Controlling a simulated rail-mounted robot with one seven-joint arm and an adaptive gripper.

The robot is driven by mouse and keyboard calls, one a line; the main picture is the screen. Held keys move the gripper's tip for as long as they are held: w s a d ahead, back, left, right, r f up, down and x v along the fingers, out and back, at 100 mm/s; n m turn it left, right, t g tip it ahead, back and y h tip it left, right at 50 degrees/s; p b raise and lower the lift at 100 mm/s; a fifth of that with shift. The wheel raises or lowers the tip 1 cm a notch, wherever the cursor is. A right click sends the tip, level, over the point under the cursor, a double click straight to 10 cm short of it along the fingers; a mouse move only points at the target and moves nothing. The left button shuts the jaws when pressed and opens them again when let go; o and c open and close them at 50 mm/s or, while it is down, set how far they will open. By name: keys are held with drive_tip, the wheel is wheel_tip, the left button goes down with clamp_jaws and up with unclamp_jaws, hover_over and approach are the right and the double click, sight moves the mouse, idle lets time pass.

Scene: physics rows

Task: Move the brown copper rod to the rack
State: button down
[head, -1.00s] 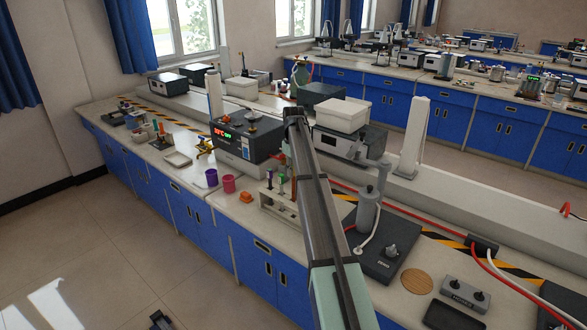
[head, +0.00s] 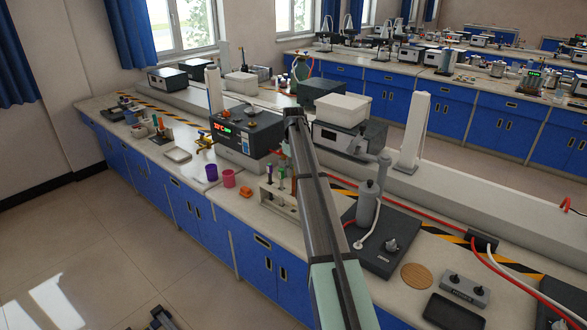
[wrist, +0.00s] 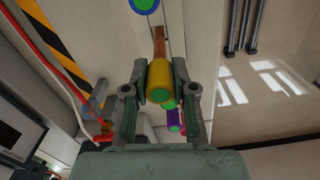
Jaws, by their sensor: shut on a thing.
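In the wrist view my gripper (wrist: 160,97) is shut on the yellow handle (wrist: 159,76), which has a green end. A brown copper rod (wrist: 158,41) shows beyond this handle, in line with it. A blue ring-like end with a green centre (wrist: 145,4) is just past it at the top edge. A purple piece with a green end (wrist: 173,119) lies below. In the head view the pale rack (head: 268,202) stands on the bench, holding several rods with coloured tops. My arm covers part of its right side. My gripper is hidden there.
A heater with a red display (head: 238,135) stands behind the rack. Purple (head: 211,173) and pink (head: 229,179) cups and an orange piece (head: 246,192) are to its left. A dark stirrer (head: 375,250) with a grey cylinder is to its right. Red and white hoses run along the bench.

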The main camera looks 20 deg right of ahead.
sight(294, 178)
drive_tip(key=shift+f, duration=0.75)
drive_tip(key=shift+f+b, duration=0.55)
drive_tip(key=shift+f, duration=0.65)
drive_tip(key=shift+c, duration=2.3)
unclamp_jaws()
drive_tip(key=shift+f, duration=0.1)
drive_tip(key=shift+r+p, duration=1.75)
drive_tip(key=shift+r, duration=1.8)
